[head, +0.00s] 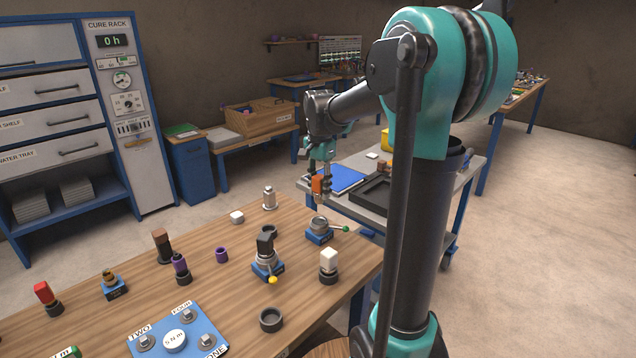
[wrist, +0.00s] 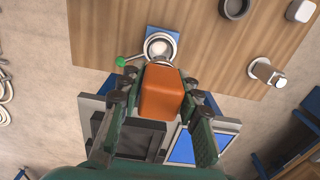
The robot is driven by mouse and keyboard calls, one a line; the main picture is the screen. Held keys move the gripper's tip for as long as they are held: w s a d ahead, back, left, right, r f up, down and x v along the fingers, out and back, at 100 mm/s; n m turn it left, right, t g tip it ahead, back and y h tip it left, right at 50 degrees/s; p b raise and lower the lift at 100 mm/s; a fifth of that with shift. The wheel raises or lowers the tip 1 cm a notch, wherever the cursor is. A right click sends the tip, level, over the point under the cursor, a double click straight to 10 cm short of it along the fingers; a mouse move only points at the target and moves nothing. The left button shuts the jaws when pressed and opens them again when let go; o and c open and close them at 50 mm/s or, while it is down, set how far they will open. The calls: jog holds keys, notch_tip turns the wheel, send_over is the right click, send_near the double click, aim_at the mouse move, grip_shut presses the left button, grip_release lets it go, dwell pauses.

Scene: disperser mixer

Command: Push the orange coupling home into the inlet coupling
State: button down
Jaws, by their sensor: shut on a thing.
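The orange coupling (head: 317,185) is held upright between the fingers of my gripper (head: 321,172), with a metal lower end beneath the orange body. In the wrist view the orange body (wrist: 161,93) sits between both fingers. Below it, near the table's far right edge, a metal ring-shaped coupling (head: 320,224) stands on a blue base with a green-knobbed lever at its side. It looks like the inlet coupling, but I cannot read its label. In the wrist view its open ring (wrist: 160,46) lies just beyond the orange coupling. In the head view, a small gap seems to separate them.
A grey part on a blue base with a yellow-knobbed lever (head: 267,262) stands to the left. A white-topped part (head: 329,264), a dark ring (head: 271,319) and a metal cylinder (head: 269,198) stand on the table. A grey cart (head: 440,190) is behind.

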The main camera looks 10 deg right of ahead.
aim_at(320, 203)
jog(key=shift+f, duration=0.15)
jog(key=shift+f, duration=2.75)
jog(key=shift+f, duration=1.8)
jog(key=c, duration=1)
grip_release()
notch_tip(320, 203, up, 12)
jog(key=shift+r, duration=0.1)
